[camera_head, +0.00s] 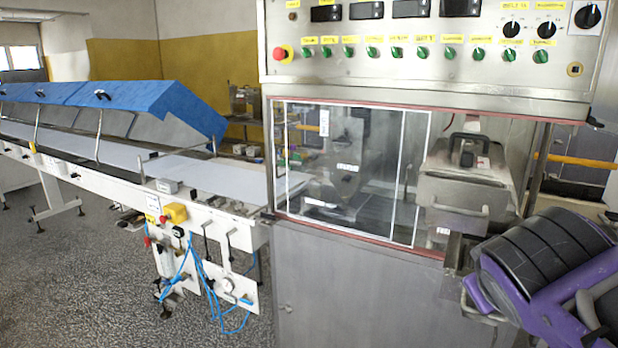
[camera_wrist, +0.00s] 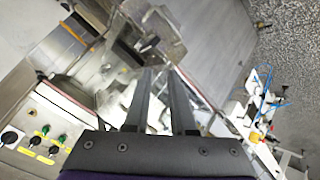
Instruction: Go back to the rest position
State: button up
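My gripper (camera_wrist: 158,72) shows in the wrist view with its two dark fingers apart and nothing between them. It points toward the steel enrober, whose control panel (camera_wrist: 40,130) is at the lower left there, turned on its side. In the head view my purple and black arm is at the lower right, in front of the right side of the enrober (camera_head: 360,285). The gripper fingers cannot be made out in that view.
The enrober has a clear window (camera_head: 350,170) and a lidded steel box (camera_head: 466,178) beside it. A long conveyor (camera_head: 215,172) with blue covers (camera_head: 150,97) runs off to the left. Blue hoses (camera_head: 205,290) hang below it. Speckled floor (camera_head: 80,290) is open at the lower left.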

jog(key=s+a+f+m+g+y, duration=0.3)
jog(key=a+f, duration=0.3)
jog(key=a, duration=0.2)
jog(key=shift+s+g+y, duration=0.3)
jog(key=shift+s+y, duration=0.5)
jog(key=shift+y, duration=0.1)
dwell(1.3)
